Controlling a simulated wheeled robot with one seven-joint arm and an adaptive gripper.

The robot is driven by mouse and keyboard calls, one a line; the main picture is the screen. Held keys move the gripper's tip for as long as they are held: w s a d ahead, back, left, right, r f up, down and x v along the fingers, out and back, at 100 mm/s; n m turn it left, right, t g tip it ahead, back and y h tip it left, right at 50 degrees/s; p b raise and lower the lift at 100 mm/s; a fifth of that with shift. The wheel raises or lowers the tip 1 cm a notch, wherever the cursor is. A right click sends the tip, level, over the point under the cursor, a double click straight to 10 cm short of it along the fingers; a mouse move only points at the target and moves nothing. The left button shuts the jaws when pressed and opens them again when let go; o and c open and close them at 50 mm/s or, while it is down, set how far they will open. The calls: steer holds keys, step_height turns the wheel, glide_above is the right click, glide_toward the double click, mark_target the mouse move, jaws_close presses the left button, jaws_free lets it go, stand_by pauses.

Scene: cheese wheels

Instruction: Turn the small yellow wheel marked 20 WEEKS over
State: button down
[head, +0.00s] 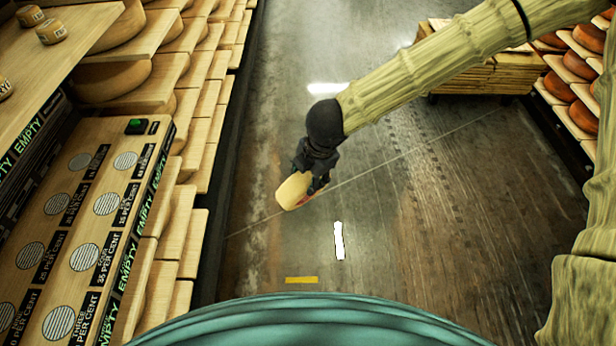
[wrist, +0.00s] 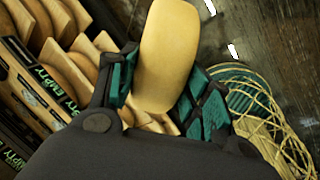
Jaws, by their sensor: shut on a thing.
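A small yellow wheel (head: 294,191) is held in my gripper (head: 309,180) over the open floor in the head view. In the wrist view the yellow wheel (wrist: 166,55) sits between the two teal-padded fingers of my gripper (wrist: 155,95), which are shut on it. The wheel is tilted, and its smooth pale rind faces the wrist camera. I cannot read a 20 WEEKS mark on it in either view. Its far face is hidden.
At left, a wooden counter (head: 60,55) carries several small wheels (head: 51,31). Below it is a labelled board (head: 136,176) with round grilles and a green button (head: 136,126). Shelves of large cheeses (head: 112,82) line the left. A plank stack (head: 490,76) stands at back right. The floor (head: 400,220) between is clear.

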steer(key=shift+s+d+f+t+y+b, duration=0.15)
steer(key=shift+s+d+t+y+b, duration=0.25)
steer(key=shift+b, duration=2.25)
steer(key=shift+s+d+f+t+y+b, duration=0.25)
steer(key=shift+t+b, duration=0.35)
steer(key=shift+b, duration=2.05)
steer(key=shift+s+d+f+t+y+b, duration=0.25)
steer(key=shift+t+y+b, duration=0.4)
steer(key=shift+b, duration=2.7)
steer(key=shift+s+d+f+t+y+b, duration=0.1)
steer(key=shift+s+f+t+y+b, duration=0.5)
steer(key=shift+b, duration=2.75)
steer(key=shift+d+t+b, duration=0.1)
steer(key=shift+t+b, duration=0.55)
steer(key=shift+b, duration=3.55)
steer(key=shift+s+d+f+t+y+b, duration=0.2)
steer(key=shift+f+t+y+b, duration=0.4)
steer(key=shift+b, duration=3.45)
